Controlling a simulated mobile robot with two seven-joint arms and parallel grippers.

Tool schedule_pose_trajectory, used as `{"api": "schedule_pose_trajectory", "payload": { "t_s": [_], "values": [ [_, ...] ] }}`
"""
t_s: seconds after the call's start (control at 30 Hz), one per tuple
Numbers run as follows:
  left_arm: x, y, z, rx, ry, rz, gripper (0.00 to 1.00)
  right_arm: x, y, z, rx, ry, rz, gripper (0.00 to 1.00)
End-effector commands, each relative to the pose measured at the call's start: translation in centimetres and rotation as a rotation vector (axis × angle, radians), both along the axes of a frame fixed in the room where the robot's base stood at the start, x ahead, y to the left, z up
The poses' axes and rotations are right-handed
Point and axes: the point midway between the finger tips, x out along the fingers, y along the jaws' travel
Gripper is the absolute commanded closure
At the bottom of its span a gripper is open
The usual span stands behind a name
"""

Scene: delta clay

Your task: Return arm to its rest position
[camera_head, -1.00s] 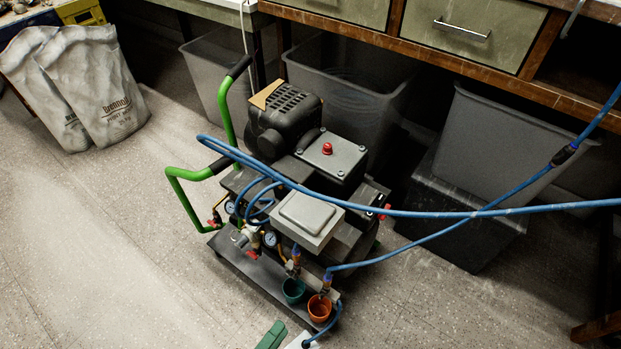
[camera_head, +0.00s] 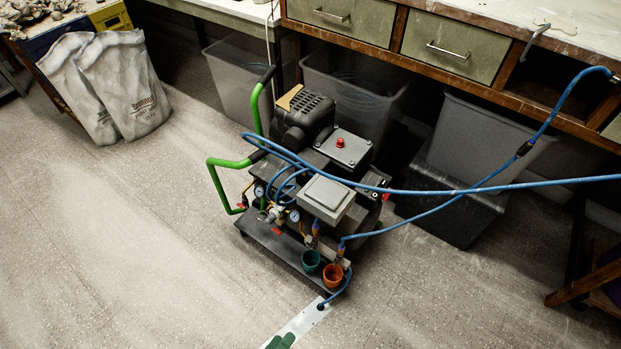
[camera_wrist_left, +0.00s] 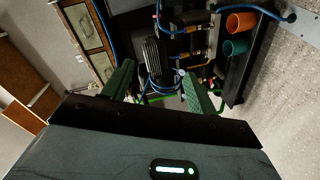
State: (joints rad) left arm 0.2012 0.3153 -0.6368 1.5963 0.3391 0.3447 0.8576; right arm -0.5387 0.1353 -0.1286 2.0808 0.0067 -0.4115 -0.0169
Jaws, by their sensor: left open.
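My left gripper (camera_wrist_left: 159,88) is open in the left wrist view, its two green fingers apart with nothing held between them. The compressor cart lies beyond the fingers. In the head view only a small green part of the left gripper (camera_head: 281,341) shows at the bottom edge, in front of the cart; the rest of the arm is out of frame. My right gripper is in neither view.
The compressor cart (camera_head: 343,148) with green handles stands mid-floor. Blue hoses (camera_head: 450,190) stretch right from it. Orange (camera_head: 333,275) and teal cups (camera_head: 311,261) sit at its front. Grey bins (camera_head: 473,145) stand under the bench.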

Motion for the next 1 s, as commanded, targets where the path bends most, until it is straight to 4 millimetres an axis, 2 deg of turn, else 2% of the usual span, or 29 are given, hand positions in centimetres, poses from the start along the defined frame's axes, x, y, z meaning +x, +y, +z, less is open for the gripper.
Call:
{"api": "schedule_pose_trajectory", "payload": {
  "t_s": [0.03,0.27,0.57,0.67,0.8,1.0],
  "values": [
    [-0.8,0.2,2.1,0.046,0.001,0.002,0.42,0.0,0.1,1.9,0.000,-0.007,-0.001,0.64],
    [-4.8,1.9,6.1,0.296,0.028,-0.020,0.42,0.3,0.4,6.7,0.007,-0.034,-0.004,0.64],
    [-9.4,5.7,12.0,0.636,0.072,-0.084,0.42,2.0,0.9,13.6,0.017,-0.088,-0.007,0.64],
    [-10.6,7.3,14.5,0.753,0.081,-0.111,0.42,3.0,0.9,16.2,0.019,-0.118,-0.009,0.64],
    [-11.8,9.8,18.4,0.914,0.085,-0.149,0.42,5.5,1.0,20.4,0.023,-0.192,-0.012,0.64],
    [-12.8,12.6,22.3,1.079,0.083,-0.187,0.42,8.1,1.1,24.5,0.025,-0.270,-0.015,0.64]
  ]
}}
